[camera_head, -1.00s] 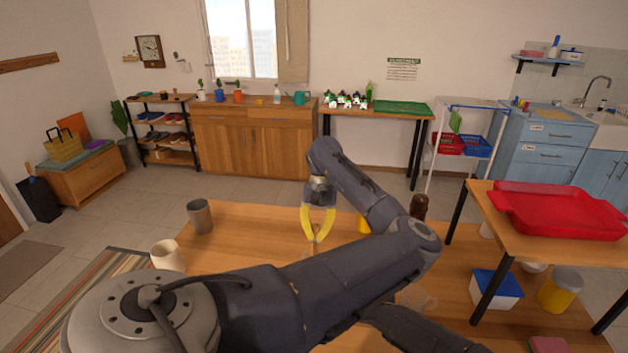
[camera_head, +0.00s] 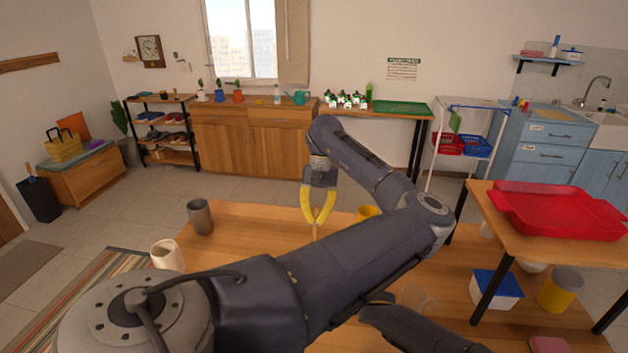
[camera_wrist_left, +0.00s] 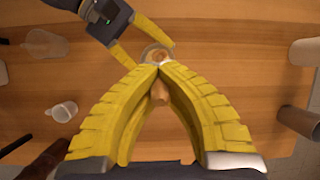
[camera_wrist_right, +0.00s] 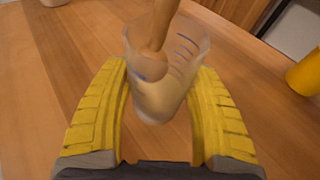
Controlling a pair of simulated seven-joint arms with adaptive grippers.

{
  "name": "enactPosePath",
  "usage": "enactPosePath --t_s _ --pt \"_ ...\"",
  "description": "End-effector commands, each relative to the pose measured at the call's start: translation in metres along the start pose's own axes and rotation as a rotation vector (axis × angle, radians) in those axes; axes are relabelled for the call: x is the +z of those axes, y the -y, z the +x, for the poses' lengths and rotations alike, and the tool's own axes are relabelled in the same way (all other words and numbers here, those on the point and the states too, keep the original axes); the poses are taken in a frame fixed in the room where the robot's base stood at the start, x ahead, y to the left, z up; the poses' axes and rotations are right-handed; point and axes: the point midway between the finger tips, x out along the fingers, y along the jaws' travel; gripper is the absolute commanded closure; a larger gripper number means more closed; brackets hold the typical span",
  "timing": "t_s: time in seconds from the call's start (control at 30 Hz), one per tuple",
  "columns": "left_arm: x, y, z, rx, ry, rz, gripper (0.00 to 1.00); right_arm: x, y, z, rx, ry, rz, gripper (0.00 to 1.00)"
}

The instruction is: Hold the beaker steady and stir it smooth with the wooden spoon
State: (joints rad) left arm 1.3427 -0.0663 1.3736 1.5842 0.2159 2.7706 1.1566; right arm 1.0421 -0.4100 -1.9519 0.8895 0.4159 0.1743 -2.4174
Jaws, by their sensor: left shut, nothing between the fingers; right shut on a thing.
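The clear beaker (camera_wrist_right: 165,95) stands on the wooden table between the yellow fingers of my right gripper (camera_wrist_right: 162,78), which is shut on it. Blue marks show on its wall. The wooden spoon (camera_wrist_right: 158,30) stands tilted in the beaker with its lower end inside. My left gripper (camera_head: 317,222) is shut above the beaker, its fingertips together at the spoon's handle. In the left wrist view the handle (camera_wrist_left: 159,93) shows between the fingers; I cannot tell whether they grip it. In the head view my left arm hides the beaker and right gripper.
A grey cup (camera_head: 200,217) and a cream mug (camera_head: 167,255) stand at the table's left. A yellow cup (camera_head: 367,212) is beyond my left arm. A red tray (camera_head: 560,213) lies on a side table at right. Bare tabletop shows behind the left gripper.

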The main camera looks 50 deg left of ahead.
Motion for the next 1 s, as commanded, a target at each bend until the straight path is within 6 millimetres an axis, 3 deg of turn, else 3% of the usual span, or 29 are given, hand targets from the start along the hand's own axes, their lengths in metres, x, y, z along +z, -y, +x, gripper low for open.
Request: enactPosePath --t_s 1.0 --pt "0.029 0.005 -0.062 0.001 -0.001 0.001 1.00 0.000 0.000 0.000 0.000 0.000 0.000 0.62"
